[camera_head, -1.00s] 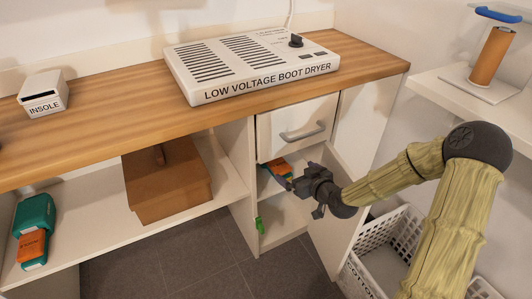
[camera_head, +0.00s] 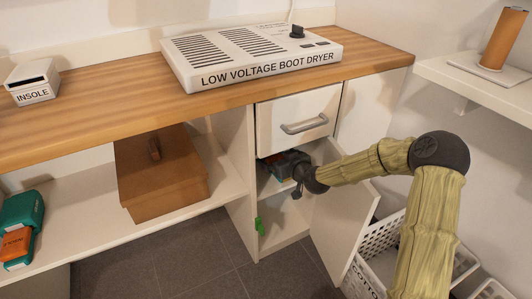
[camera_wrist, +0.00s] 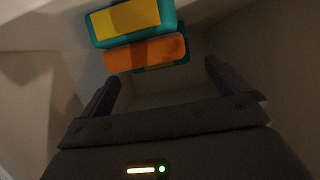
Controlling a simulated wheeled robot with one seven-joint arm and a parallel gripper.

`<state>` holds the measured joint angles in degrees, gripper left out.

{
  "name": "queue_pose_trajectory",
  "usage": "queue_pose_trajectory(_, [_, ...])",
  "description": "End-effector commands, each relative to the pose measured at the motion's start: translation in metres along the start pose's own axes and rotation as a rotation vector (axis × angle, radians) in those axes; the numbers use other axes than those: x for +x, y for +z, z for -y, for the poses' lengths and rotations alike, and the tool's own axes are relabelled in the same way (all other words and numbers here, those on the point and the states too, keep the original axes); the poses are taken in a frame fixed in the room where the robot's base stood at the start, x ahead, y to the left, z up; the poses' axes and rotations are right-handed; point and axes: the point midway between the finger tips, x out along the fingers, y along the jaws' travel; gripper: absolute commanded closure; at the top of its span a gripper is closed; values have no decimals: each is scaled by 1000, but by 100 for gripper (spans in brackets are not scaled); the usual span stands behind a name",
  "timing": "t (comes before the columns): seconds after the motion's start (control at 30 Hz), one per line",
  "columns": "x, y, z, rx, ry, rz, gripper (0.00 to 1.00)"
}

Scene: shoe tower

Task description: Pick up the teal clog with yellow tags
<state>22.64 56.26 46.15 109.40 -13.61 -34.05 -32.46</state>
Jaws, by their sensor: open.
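A teal clog (camera_wrist: 98,35) with a yellow tag (camera_wrist: 126,18) and an orange part (camera_wrist: 145,54) lies ahead of my gripper (camera_wrist: 162,72) in the wrist view. The clog is beyond the fingertips, offset to the left, and appears apart from them. My gripper is open and nothing shows between its fingers. In the head view my gripper (camera_head: 292,164) reaches into the upper space of the open cabinet below the drawer. It hides most of the clog there.
The drawer (camera_head: 300,122) is just above my gripper, and the open cabinet door (camera_head: 343,225) stands right of it. Another teal and orange shoe (camera_head: 20,225) and a brown box (camera_head: 160,180) sit on the left shelf.

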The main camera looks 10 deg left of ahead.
Motion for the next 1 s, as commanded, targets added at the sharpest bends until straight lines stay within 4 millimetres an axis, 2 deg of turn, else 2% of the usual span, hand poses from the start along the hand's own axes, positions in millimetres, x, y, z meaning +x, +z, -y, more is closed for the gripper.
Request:
queue_pose_trajectory(0.23, [7,2,-1,-1,1,-2,0])
queue_pose_trajectory(0.6, [49,0,-2,0,0,-2,0])
queue_pose_trajectory(1.0, [52,-4,-2,0,0,0,0])
